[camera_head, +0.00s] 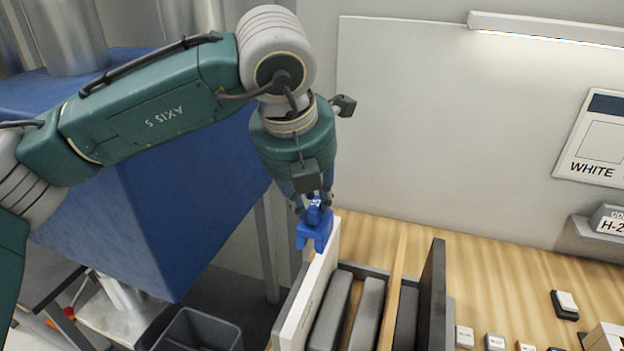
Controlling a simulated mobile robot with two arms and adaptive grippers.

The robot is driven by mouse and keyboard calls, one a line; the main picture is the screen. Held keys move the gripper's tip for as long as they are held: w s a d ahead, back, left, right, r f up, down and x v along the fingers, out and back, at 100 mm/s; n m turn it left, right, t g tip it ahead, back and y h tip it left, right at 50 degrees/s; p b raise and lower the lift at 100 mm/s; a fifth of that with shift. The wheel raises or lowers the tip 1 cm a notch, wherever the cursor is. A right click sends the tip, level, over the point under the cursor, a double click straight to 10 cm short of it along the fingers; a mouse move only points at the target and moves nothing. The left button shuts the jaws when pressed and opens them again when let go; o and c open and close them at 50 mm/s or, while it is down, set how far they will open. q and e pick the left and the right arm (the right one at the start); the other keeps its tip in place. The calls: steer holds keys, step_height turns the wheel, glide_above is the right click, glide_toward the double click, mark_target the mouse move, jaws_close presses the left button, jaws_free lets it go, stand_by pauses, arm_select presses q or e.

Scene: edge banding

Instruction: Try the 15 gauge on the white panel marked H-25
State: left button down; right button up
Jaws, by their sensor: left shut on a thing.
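My left gripper (313,200) comes down from above and is shut on a blue gauge (315,232). The gauge is at the top edge of the white panel (308,300), at its far end. It appears to straddle that edge, but I cannot tell whether it is fully seated. I cannot read a number on the gauge. The white panel stands upright at the left of the rack, with small, unreadable marking on its face. My right gripper is not in view.
A wood-coloured panel (394,290) and a dark panel (433,295) stand upright beyond grey rack dividers (367,312). Several small labelled blocks (495,342) lie on the wooden bench (500,280). A sign reading "H-2", cut off (612,225), is at right. A grey bin (197,330) stands below left.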

mark_target(310, 228)
arm_select(q)
steer(key=shift+s+d+f+b, duration=0.1)
steer(key=shift+s+f+b, duration=0.2)
steer(key=shift+s, duration=0.25)
steer(key=shift+s+f+b, duration=0.15)
steer(key=shift+s+f, duration=0.15)
steer(key=shift+s, duration=0.2)
steer(key=shift+x, duration=1.1)
step_height(310, 228, down, 2)
steer(key=shift+f+b, duration=0.15)
steer(key=shift+b, duration=1)
steer(key=shift+s+f, duration=0.1)
steer(key=shift+f, duration=0.05)
steer(key=shift+f+b, duration=0.1)
steer(key=shift+b, duration=0.3)
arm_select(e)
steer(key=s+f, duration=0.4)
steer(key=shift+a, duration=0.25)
